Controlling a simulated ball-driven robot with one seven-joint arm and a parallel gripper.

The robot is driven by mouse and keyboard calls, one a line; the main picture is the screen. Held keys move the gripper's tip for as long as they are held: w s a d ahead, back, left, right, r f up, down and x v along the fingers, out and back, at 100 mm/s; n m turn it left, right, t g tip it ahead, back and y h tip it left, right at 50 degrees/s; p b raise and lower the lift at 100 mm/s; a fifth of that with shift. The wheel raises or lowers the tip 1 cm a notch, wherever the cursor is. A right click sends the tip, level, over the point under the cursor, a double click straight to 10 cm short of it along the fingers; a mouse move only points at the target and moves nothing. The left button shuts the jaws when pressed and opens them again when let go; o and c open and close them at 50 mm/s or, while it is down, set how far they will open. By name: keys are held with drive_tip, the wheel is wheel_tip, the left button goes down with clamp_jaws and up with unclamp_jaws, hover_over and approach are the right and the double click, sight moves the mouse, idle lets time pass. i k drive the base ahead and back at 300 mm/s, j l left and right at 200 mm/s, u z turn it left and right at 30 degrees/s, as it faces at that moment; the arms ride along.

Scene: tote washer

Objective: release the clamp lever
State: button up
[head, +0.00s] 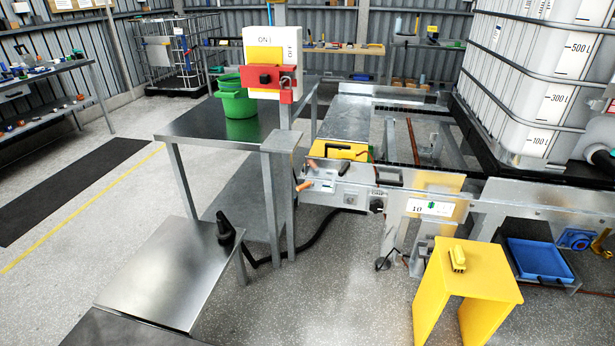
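A steel machine bench (348,190) stands at the middle of the head view. At its left end are a lever with an orange grip (304,186) pointing down to the left and a second, smaller orange-brown grip (312,163) above it. A short dark handle (343,168) sticks up tilted just to their right. I cannot tell for sure which is the clamp lever, or whether it is clamped. A yellow block with a black handle (348,152) sits behind them. My gripper is not in view.
A steel table (165,262) with a black nozzle-like thing (224,228) stands at front left. A steel table (200,122) holds a green bucket (238,100) near a red-and-white switch box. A yellow stool (490,277) stands at front right. A black hose lies on the floor. Floor at left is clear.

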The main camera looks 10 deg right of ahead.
sight(346, 167)
drive_tip(key=i+z, duration=0.15)
drive_tip(key=i, duration=0.3)
drive_tip(key=i+j+z, duration=0.15)
drive_tip(key=i, duration=0.25)
